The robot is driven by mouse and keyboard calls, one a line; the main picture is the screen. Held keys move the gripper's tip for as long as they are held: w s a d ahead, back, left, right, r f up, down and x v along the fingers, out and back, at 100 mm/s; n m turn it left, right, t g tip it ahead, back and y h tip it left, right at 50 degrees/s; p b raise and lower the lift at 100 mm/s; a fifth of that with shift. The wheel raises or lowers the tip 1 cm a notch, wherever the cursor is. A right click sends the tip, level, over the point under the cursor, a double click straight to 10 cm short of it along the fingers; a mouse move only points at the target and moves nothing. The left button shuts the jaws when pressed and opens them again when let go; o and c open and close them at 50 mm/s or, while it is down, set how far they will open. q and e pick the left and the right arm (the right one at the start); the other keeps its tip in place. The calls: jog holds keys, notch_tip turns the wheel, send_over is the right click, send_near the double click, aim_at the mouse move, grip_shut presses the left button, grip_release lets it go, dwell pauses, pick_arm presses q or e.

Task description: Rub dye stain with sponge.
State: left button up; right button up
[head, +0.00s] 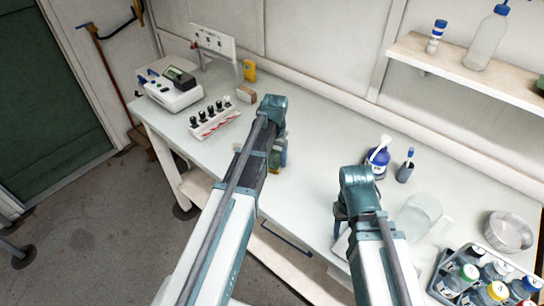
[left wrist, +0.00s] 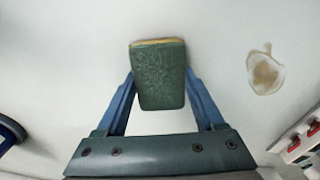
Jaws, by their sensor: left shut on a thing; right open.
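My left gripper (left wrist: 160,88) is shut on a sponge (left wrist: 159,80) with a dark green face and a thin yellow edge. In the head view the sponge (head: 278,158) shows partly below my left gripper (head: 277,148), over the white worktop. Whether it touches the top, I cannot tell. A brownish dye stain (left wrist: 265,72) lies on the worktop to the right of the sponge in the left wrist view, apart from it.
A blue bottle (head: 377,160), a clear jug (head: 419,214), a metal bowl (head: 508,232) and a bottle crate (head: 442,289) stand right. The worktop's middle (head: 325,125) is clear.

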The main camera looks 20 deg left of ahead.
aim_at(296, 178)
pick_arm(q)
jog(key=shift+s+d+f, duration=0.1)
jog(key=shift+s+d, duration=0.2)
jog(key=shift+d, duration=0.3)
jog(key=shift+s+d, duration=0.25)
jog(key=shift+d, duration=0.3)
pick_arm(e)
jog(key=shift+a+f, duration=0.1)
pick_arm(q)
jog(key=shift+s+d, duration=0.15)
jog(key=shift+d, duration=0.1)
jog(key=shift+s+d, duration=0.25)
jog(key=shift+d, duration=0.45)
jog(key=shift+s+d, duration=0.2)
jog(key=shift+d, duration=0.5)
jog(key=shift+d, duration=0.1)
jog(key=shift+s+d, duration=0.35)
jog(key=shift+d, duration=0.35)
jog(key=shift+s+d, duration=0.35)
jog(key=shift+d, duration=0.35)
